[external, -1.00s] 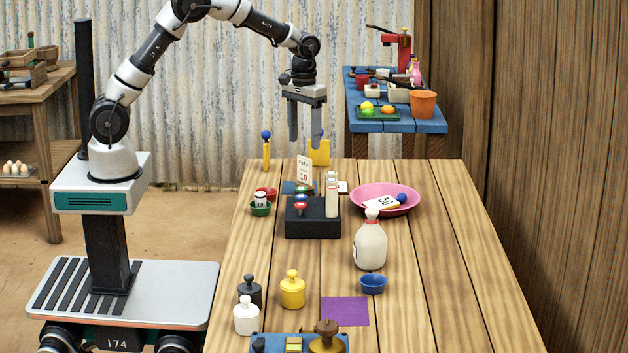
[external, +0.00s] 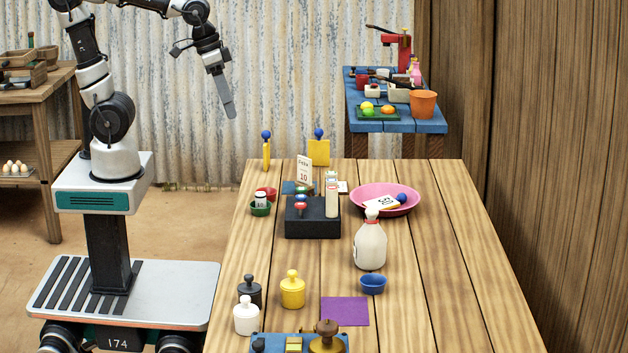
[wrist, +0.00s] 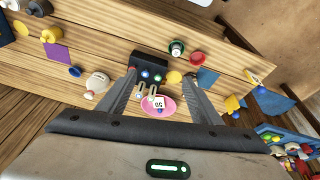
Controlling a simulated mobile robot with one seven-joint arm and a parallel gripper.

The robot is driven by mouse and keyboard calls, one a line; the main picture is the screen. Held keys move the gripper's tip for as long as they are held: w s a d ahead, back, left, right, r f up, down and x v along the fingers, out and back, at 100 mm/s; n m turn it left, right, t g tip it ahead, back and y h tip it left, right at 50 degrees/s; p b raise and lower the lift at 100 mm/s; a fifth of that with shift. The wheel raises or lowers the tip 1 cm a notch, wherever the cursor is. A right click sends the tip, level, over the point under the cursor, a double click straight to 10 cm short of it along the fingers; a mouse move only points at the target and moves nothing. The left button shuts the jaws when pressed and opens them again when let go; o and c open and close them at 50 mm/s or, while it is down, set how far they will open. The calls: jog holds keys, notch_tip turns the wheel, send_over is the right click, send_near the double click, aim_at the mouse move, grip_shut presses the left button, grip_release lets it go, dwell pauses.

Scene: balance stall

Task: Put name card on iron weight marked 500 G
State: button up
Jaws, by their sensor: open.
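A white card with dark print (external: 381,203) lies in the pink bowl (external: 357,201); it also shows in the wrist view (wrist: 158,103). An upright card marked 10 (external: 304,171) stands at the black block. I cannot tell which is the name card. Knobbed weights stand at the near left of the table: dark grey (external: 249,293), yellow (external: 292,291) and white (external: 246,318). No 500 G mark is legible on them. My gripper (external: 229,112) is open and empty, raised off the table's far left corner. Its spread fingers show in the wrist view (wrist: 160,76).
The black block (external: 312,222) holds several small items. A white jug (external: 370,246) and a blue bowl (external: 373,284) stand right of centre, near a purple cloth (external: 345,311). Two blue-topped yellow pieces (external: 318,152) stand at the far edge. The table's right side is clear.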

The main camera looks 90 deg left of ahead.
jog(key=shift+s+d+r+m+t, duration=0.75)
jog(key=shift+s+d+m+t, duration=0.35)
jog(key=shift+s, duration=2)
notch_tip(320, 180, up, 11)
jog(key=p, duration=1)
jog(key=shift+p, duration=0.4)
jog(key=shift+d+f, duration=0.1)
